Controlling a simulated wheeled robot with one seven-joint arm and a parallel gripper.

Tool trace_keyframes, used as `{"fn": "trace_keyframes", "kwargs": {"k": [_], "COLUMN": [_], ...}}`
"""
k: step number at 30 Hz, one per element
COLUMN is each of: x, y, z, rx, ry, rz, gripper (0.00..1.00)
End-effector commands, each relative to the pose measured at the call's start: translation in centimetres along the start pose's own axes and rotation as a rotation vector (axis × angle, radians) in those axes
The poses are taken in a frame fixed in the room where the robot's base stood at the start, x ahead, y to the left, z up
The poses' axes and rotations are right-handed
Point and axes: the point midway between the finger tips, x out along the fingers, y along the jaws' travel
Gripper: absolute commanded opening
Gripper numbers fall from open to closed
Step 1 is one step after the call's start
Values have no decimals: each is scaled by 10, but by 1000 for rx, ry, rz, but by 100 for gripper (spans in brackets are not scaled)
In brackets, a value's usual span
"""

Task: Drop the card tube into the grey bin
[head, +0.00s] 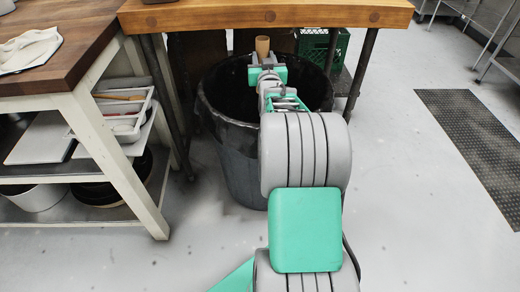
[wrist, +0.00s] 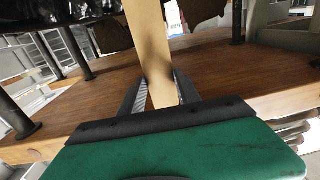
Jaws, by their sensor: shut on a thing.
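The card tube (head: 262,46) is a plain tan cylinder. In the head view it stands up out of my gripper (head: 264,62); in the wrist view the tube (wrist: 152,45) runs up between the two dark fingers (wrist: 160,90), which are shut on it. The grey bin (head: 240,165) is a large round dark bin on the floor under the wooden bench edge. In the head view my gripper and the tube appear over the bin's dark open mouth, towards its back. My arm hides part of the bin's right side. The tube's lower end is hidden.
A wooden-topped bench (head: 265,15) runs behind and above the bin, with dark metal legs. A green crate (head: 322,45) sits beneath it. A table with white legs (head: 120,140) and shelves stands at left. A dark floor mat (head: 480,135) lies at right; the floor between is clear.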

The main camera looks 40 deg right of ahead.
Motion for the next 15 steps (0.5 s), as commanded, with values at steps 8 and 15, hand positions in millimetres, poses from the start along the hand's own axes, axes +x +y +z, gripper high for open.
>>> {"fn": "trace_keyframes", "kwargs": {"k": [8, 15], "x": [14, 14], "y": [30, 28], "z": [26, 55], "rx": [-2, -2], "ry": [2, 0], "rz": [39, 35], "gripper": [0, 0]}}
